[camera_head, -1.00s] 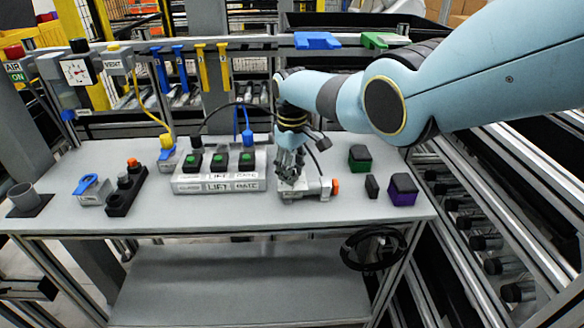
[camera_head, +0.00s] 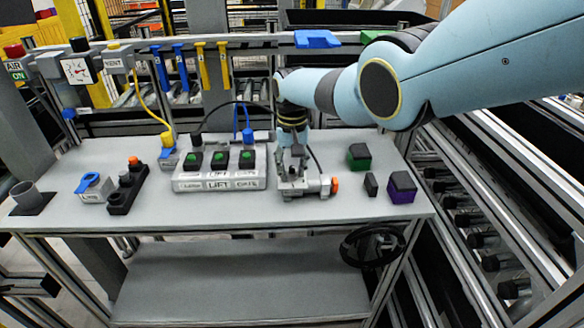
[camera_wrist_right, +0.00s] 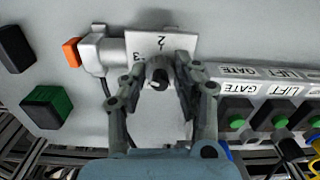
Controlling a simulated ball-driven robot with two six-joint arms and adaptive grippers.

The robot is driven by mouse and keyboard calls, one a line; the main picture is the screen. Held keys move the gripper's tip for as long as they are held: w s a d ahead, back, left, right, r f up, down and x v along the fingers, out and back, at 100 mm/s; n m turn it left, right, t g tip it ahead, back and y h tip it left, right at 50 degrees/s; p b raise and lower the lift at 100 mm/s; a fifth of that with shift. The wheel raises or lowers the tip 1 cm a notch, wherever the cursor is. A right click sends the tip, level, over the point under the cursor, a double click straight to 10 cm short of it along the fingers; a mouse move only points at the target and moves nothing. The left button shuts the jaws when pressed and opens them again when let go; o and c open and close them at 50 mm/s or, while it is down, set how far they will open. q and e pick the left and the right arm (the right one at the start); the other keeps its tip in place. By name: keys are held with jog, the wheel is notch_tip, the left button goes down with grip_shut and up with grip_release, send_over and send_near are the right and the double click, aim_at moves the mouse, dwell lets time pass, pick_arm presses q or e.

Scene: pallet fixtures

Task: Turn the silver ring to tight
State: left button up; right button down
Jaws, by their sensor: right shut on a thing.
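The silver ring (camera_wrist_right: 160,68) is a small round grey part on a fixture with a white plate marked with numerals 2 and 3. My right gripper (camera_wrist_right: 160,80) points down over this plate, with one finger on each side of the ring, shut on it. The fingers and their shadow partly hide the ring, and I cannot read its setting. In the head view my right gripper (camera_head: 293,180) is over the grey fixture (camera_head: 318,187), which has an orange knob (camera_head: 334,186) at its right end. My left gripper is not in view.
A grey box with green buttons labelled LIFT (camera_head: 219,182) stands close left of the fixture. A green block (camera_head: 358,157), a small dark block (camera_head: 371,185) and a purple block (camera_head: 402,189) lie to the right. A cable runs close behind my gripper.

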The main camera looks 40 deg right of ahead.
dwell(0.5)
jog(key=c, duration=1)
grip_release()
jog(key=shift+w+r, duration=0.1)
jog(key=shift+r, duration=0.5)
notch_tip(320, 180, up, 11)
jog(key=shift+f, duration=0.1)
